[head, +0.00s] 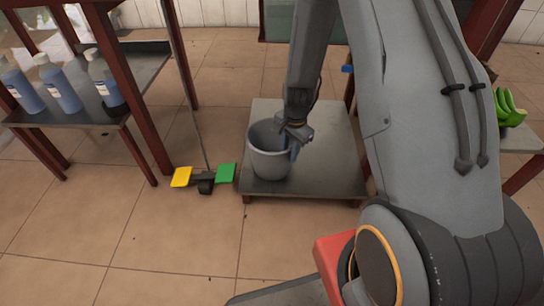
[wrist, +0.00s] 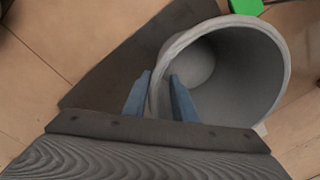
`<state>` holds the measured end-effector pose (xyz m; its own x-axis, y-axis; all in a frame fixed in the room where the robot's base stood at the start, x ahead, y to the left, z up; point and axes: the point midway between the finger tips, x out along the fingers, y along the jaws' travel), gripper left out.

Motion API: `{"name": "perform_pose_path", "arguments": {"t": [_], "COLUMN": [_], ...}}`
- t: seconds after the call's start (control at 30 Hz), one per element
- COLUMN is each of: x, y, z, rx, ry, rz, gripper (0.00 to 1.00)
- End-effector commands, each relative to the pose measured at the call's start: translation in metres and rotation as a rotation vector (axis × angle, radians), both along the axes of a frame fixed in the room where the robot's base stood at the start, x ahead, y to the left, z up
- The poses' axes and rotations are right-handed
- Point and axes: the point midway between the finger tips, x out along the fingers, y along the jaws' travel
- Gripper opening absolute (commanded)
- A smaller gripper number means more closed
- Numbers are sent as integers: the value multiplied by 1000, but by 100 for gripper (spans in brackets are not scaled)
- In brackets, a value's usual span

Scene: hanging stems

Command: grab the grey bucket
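The grey bucket (head: 262,163) stands upright on a low dark platform in the head view. It also shows in the wrist view (wrist: 245,70), where I look into its open mouth. My gripper (head: 294,150) is at the bucket's right rim. In the wrist view my two blue fingers (wrist: 159,80) straddle the bucket wall, one inside and one outside. A gap shows between the inner finger and the wall, so the gripper looks open. The outer finger is close to the wall; whether it touches is unclear.
The low platform (head: 335,150) has bare room behind and right of the bucket. Yellow (head: 181,177) and green (head: 225,173) pedals lie on the floor to its left. Blue bottles (head: 60,85) stand on a shelf at left. Green bananas (head: 508,108) lie on a table at right.

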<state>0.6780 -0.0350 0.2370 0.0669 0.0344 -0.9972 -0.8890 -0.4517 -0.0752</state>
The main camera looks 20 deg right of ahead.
Motion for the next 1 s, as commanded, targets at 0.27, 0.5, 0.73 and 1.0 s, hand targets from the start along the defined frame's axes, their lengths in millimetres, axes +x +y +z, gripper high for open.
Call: {"name": "perform_pose_path", "arguments": {"t": [0.27, 0.5, 0.73, 1.0], "x": [-1, -3, -3, -3], "y": [3, 7, 8, 8], "z": [-18, -46, -58, -57], "rx": [-1, -1, -1, -1], "ry": [1, 1, 0, 0], "rz": [2, 2, 0, 1], "gripper": [25, 25, 25, 8]}}
